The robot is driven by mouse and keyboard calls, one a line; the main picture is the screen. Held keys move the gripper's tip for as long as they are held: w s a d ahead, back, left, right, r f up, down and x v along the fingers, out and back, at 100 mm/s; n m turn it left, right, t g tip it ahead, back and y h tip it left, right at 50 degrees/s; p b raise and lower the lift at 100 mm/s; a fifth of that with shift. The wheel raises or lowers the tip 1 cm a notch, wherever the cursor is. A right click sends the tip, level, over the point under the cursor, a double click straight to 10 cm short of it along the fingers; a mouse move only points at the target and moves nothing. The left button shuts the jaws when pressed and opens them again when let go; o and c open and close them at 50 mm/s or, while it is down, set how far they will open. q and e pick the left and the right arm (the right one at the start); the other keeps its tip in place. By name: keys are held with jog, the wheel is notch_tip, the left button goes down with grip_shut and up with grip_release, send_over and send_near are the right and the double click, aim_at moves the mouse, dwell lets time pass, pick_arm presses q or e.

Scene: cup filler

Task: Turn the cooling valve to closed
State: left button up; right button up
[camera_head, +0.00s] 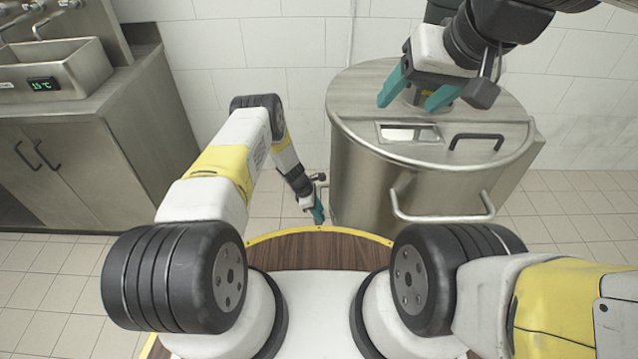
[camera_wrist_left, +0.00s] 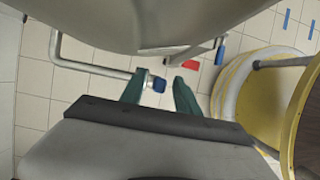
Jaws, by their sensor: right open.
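A blue handle (camera_wrist_left: 158,84), which I take for the cooling valve's, sits at the end of a bent metal pipe (camera_wrist_left: 88,66) under the steel tank (camera_head: 370,185). My left gripper (camera_wrist_left: 160,80) is low beside the tank; it also shows in the head view (camera_head: 318,211). Its teal fingers stand apart, with the blue handle between or just beyond their tips. I cannot tell whether they touch it. The handle's exact turn is unclear. A red handle (camera_wrist_left: 187,65) lies just right of it in the wrist view. My right gripper (camera_head: 418,96) is open above the tank lid.
The tank lid has a window (camera_head: 408,133) and a black handle (camera_head: 477,139). A metal rail (camera_head: 440,217) juts from the tank's front. A steel counter (camera_head: 125,100) with a basin (camera_head: 65,75) reading 15 °C stands at left. Tiled floor lies between.

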pick_arm(q)
jog(key=shift+f, duration=0.15)
grip_shut()
dwell(1.4)
